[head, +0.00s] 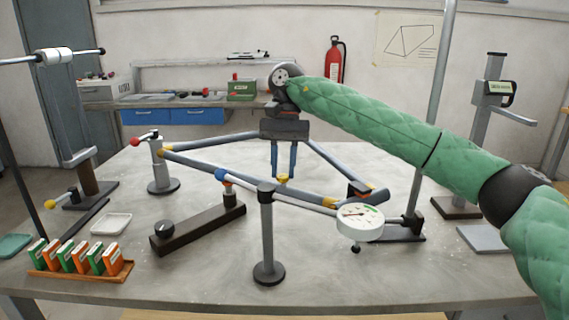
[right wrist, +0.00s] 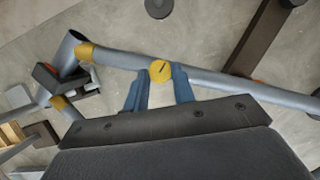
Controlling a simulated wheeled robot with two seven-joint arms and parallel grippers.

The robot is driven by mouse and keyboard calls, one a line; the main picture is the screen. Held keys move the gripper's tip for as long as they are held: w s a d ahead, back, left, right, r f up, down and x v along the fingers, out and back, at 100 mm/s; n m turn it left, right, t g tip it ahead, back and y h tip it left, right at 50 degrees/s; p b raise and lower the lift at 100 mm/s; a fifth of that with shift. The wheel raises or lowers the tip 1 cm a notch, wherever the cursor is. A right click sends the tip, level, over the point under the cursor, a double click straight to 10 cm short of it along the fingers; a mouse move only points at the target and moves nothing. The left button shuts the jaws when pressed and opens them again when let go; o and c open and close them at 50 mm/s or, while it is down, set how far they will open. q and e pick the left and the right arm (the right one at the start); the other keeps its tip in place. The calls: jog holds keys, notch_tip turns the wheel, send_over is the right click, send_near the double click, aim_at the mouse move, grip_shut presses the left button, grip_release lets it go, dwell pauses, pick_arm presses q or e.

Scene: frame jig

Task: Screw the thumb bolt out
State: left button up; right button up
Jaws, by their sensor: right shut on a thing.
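The thumb bolt has a round yellow head with a dark slot and shows in the right wrist view (right wrist: 160,71). In the head view its yellow head (head: 283,178) is at the front tube of the grey frame (head: 300,189). My right gripper (head: 283,171) points down from above, with its two blue fingers on either side of the bolt head. My left gripper is not in view.
A dial gauge (head: 360,222) and a grey post (head: 267,240) stand close in front. A dark bar with a knob (head: 190,232) lies left of the post. A wooden tray (head: 80,274) of small boxes and a white dish (head: 111,224) are at left.

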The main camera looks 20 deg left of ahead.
jog(key=n+p, duration=0.1)
jog(key=n+h, duration=0.1)
jog(key=shift+a+r+n+p, duration=0.15)
jog(key=shift+n+p, duration=0.2)
jog(key=shift+n, duration=0.05)
jog(key=shift+s+a+n+t+h+p, duration=0.1)
jog(key=shift+n+t+h+p, duration=0.55)
jog(key=shift+n, duration=0.85)
jog(key=shift+f, duration=0.2)
jog(key=o, duration=1)
jog(key=v, duration=0.7)
jog(key=shift+w+r+p, duration=0.25)
jog(key=shift+r+p, duration=0.1)
jog(key=shift+p, duration=0.05)
jog(key=shift+a, duration=0.1)
